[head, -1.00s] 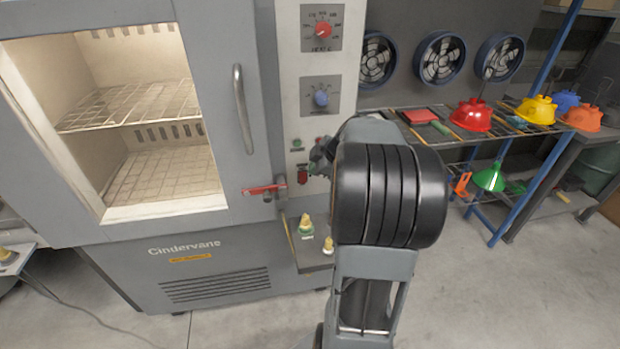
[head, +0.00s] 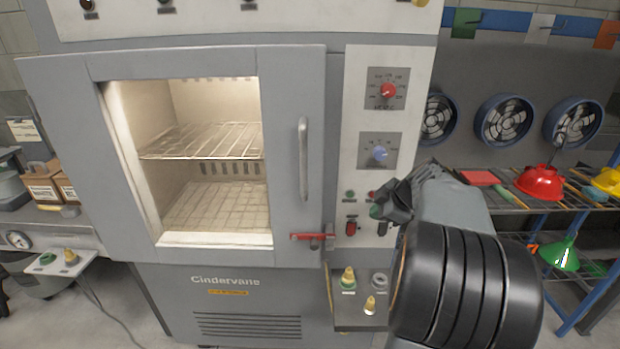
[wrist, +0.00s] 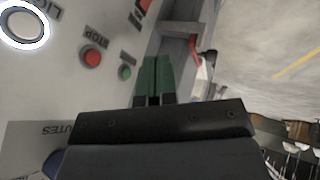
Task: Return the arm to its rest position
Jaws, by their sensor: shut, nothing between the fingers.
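My gripper (head: 377,211) is in front of the lower part of the oven's control panel, close to its small buttons and switches in the head view. In the wrist view my gripper (wrist: 154,98) shows its two green fingertips together with nothing between them. The panel's red button (wrist: 92,58) and green button (wrist: 124,73) lie to the left of the fingertips there. My arm bends in front of the panel's right side and hides part of it. How far the fingertips are from the panel I cannot tell.
The lit oven (head: 90,200) has its door shut, with a red latch (head: 312,237) and a vertical handle (head: 303,158).

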